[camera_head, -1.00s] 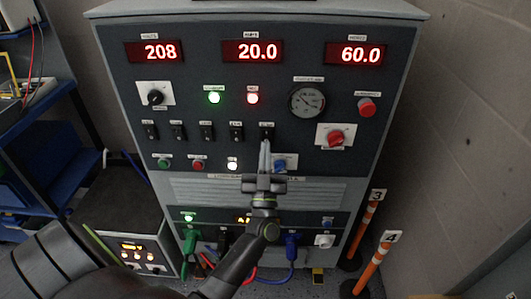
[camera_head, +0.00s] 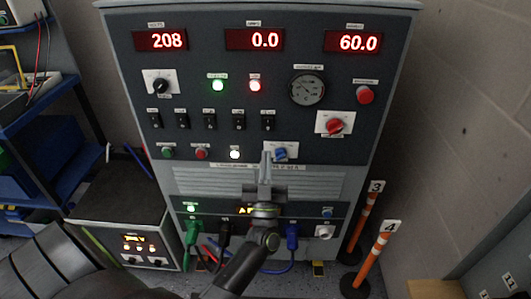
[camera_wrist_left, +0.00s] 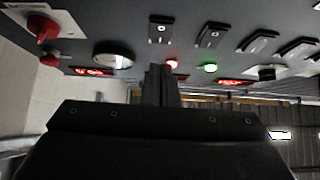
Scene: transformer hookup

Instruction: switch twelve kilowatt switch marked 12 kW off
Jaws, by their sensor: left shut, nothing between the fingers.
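A row of several black rocker switches crosses the dark panel (camera_head: 300,140). Their small labels are too blurred to read, so I cannot tell by label which is 12 kW. The rightmost switch (camera_head: 268,120) sits straight above my left gripper (camera_head: 266,156). In the left wrist view two switches (camera_wrist_left: 160,29) (camera_wrist_left: 213,35) show beyond the fingers. My left gripper is shut and empty, its fingertips pointing up, below the row and apart from the switches in the picture. The amps display (camera_head: 254,40) reads 0.0. My right gripper is not in view.
A red knob (camera_head: 335,126) and a gauge (camera_head: 307,87) are right of the switches. Coloured cables (camera_head: 292,238) plug in below. Orange-striped posts (camera_head: 377,255) stand at right.

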